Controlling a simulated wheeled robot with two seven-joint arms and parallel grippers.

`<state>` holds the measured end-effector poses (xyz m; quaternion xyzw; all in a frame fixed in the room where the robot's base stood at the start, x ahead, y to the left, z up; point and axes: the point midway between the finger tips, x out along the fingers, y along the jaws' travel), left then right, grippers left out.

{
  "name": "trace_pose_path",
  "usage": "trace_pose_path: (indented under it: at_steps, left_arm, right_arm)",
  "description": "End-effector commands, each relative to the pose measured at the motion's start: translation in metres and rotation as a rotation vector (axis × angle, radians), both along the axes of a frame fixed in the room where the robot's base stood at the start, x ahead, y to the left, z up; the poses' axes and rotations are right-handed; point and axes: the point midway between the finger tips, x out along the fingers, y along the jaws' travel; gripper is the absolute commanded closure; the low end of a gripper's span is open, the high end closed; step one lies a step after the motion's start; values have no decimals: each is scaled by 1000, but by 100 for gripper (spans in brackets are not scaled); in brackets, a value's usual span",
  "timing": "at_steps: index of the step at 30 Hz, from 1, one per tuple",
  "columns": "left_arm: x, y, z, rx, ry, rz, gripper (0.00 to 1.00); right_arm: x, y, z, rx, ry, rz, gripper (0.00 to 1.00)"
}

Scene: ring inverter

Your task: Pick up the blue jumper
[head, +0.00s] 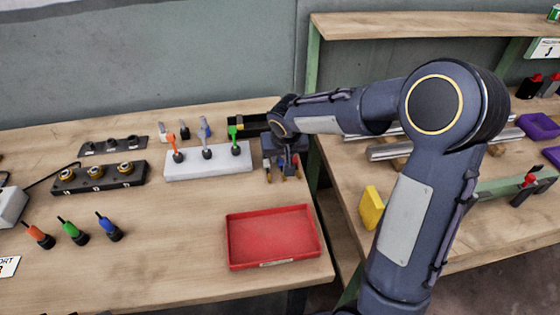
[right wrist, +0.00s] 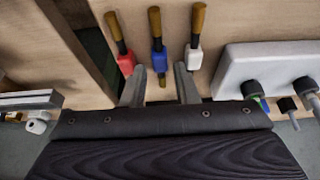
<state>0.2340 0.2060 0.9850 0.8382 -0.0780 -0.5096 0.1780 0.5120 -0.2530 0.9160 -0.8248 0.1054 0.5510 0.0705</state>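The blue jumper (right wrist: 157,58) has a brass-coloured pin and lies on the wooden bench between a red jumper (right wrist: 125,60) and a white jumper (right wrist: 194,55). My right gripper (right wrist: 160,72) is open, its two fingers apart on either side of the blue jumper's near end. I cannot tell whether they touch it. In the head view my right gripper (head: 283,158) points down at the right edge of the left bench and hides most of the jumpers. My left gripper is not in view.
A white block (head: 208,162) with orange, grey and green-topped plugs stands just left of my right gripper. A red tray (head: 272,237) lies nearer the front. A black terminal block (head: 99,178) and several loose connectors are farther left. A gap separates the two benches.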

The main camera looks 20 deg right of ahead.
Motion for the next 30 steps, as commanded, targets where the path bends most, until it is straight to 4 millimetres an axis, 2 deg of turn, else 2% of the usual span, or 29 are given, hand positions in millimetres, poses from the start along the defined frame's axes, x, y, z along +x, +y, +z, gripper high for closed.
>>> trace_pose_path:
  at_steps: [4,12,13,19,30]
  left_arm:
    - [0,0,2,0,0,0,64]
    - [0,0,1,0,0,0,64]
    - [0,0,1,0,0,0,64]
    - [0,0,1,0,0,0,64]
    - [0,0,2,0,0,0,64]
  right_arm:
    - [7,-2,-17,0,3,0,73]
    - [9,-2,-21,0,0,0,73]
    - [8,-2,-21,0,0,0,74]
    - [8,-2,-21,0,0,0,100]
    - [9,-2,-17,0,-1,0,100]
